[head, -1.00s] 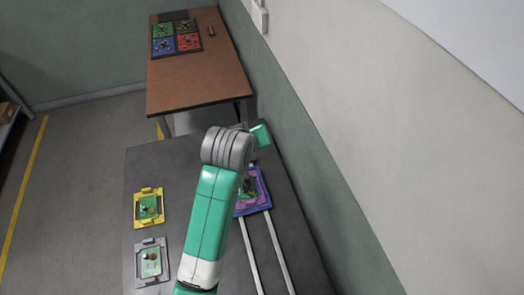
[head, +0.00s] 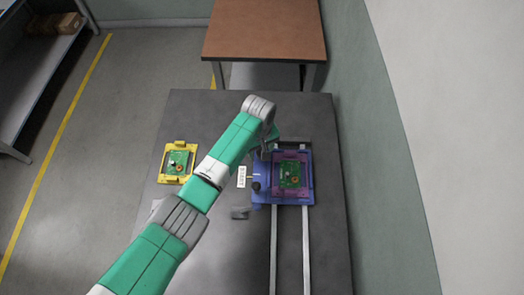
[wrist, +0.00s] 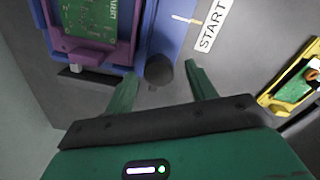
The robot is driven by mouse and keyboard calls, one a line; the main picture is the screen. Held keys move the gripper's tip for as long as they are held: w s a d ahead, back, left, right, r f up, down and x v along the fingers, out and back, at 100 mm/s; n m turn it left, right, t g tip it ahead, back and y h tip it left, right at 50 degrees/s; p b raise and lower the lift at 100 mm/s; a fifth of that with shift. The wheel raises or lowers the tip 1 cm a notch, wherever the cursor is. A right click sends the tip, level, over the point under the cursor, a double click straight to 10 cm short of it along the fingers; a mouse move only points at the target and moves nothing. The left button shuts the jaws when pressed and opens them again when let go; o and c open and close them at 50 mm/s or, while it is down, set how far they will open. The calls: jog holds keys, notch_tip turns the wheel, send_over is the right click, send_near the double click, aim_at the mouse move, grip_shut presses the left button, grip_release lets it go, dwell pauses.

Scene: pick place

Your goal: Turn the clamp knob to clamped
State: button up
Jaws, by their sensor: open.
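A dark round knob (head: 256,187) sits at the left edge of the blue fixture (head: 262,198). The fixture holds a purple frame (head: 307,165) with a green circuit board (head: 291,175). In the wrist view the knob (wrist: 159,72) shows just ahead of and between the fingertips of my gripper (wrist: 161,68). My gripper is open and empty, and I cannot tell any gap in depth to the knob. In the head view my wrist largely hides the fingers above the fixture. I cannot read the knob's setting.
A START label (head: 241,177) lies left of the knob. A yellow frame with a board (head: 177,162) lies further left. Two pale rails (head: 274,250) run from the fixture toward me. A small grey piece (head: 240,212) lies near the knob. A brown table (head: 265,30) stands behind.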

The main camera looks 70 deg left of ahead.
jog(key=shift+f, duration=0.5)
jog(key=shift+w, duration=0.1)
jog(key=c, duration=1)
